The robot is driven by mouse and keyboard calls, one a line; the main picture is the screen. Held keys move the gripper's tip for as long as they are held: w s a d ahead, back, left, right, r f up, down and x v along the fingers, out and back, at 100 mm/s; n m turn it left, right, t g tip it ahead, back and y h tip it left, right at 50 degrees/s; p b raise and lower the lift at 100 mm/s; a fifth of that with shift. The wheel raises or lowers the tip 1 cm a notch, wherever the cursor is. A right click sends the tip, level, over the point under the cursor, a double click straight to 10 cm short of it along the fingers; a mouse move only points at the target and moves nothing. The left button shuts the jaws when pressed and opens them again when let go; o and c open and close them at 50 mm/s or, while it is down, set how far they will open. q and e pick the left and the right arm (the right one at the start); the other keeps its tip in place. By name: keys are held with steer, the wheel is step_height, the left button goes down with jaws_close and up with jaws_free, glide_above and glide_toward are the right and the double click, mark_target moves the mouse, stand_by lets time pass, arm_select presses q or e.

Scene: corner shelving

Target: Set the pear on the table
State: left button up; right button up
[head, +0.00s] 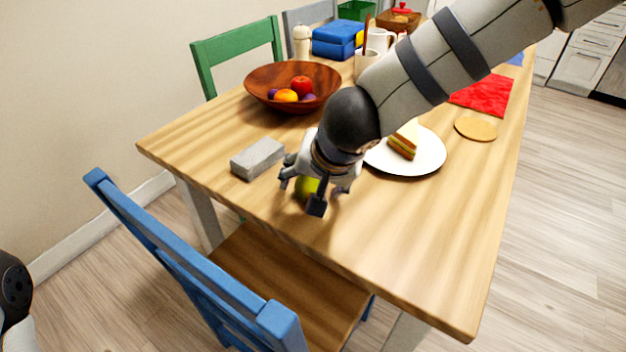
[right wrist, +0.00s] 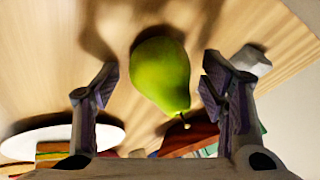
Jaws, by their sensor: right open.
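The green pear (right wrist: 160,72) lies between the two spread fingers of my right gripper (right wrist: 158,88) in the right wrist view, with a gap on each side. The wooden tabletop is right behind it, and it appears to rest there. In the head view only a yellow-green part of the pear (head: 305,188) shows beneath my right gripper (head: 314,190), near the table's front edge. The gripper is open and points down; its wrist hides most of the pear. The wooden table (head: 430,250) stands across the view. My left gripper is not in view.
A grey block (head: 257,158) lies left of my right gripper. A brown fruit bowl (head: 265,83) stands behind it, and a white plate (head: 420,160) with a sandwich is to the right. A blue chair (head: 190,265) stands in front. The table's front right is clear.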

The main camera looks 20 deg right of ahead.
steer(key=shift+r, duration=0.4)
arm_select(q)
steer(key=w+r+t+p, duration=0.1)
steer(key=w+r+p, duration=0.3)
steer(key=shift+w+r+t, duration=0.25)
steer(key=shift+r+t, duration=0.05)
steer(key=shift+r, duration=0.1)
arm_select(e)
steer(key=v, duration=1.1)
steer(key=shift+s+r, duration=0.2)
